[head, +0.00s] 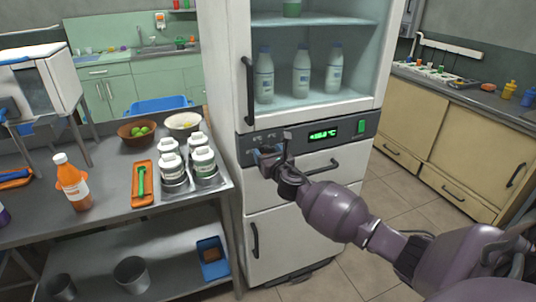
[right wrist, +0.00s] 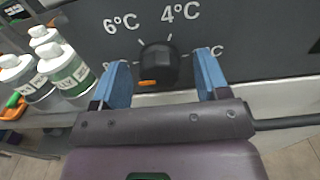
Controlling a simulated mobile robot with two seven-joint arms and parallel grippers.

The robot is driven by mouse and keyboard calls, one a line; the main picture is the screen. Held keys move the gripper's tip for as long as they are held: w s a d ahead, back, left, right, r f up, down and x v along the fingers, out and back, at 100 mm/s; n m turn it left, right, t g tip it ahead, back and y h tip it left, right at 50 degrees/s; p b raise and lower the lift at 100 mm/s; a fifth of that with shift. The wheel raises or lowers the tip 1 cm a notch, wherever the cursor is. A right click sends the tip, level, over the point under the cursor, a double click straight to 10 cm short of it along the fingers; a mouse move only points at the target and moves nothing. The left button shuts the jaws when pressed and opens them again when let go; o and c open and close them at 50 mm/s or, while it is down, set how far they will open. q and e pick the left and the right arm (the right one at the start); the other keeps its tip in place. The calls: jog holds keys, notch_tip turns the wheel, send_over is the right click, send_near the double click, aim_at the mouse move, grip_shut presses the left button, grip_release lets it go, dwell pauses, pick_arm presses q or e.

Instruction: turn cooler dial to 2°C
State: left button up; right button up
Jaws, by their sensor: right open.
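The cooler (head: 300,180) is a tall white cabinet with a dark control strip. In the right wrist view its dial (right wrist: 160,62) is a round black knob with an orange mark at its lower left edge. The labels 6°C and 4°C are above the dial; the labels at left and right are partly hidden by the fingers. My right gripper (right wrist: 162,66) is open, with one blue finger on each side of the dial and visible gaps to it. In the head view the right gripper (head: 268,156) is at the strip's left part and hides the dial. My left gripper is out of view.
A green lit display (head: 323,134), its digits unclear, and a green switch (head: 361,126) are on the strip. Door handles (head: 248,90) stick out on the cooler. A metal table (head: 105,205) with white-capped bottles (head: 203,160) stands close on the left. Tiled floor is open at right.

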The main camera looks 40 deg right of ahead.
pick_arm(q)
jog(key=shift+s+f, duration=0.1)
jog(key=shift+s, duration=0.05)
pick_arm(e)
jog(key=c, duration=0.9)
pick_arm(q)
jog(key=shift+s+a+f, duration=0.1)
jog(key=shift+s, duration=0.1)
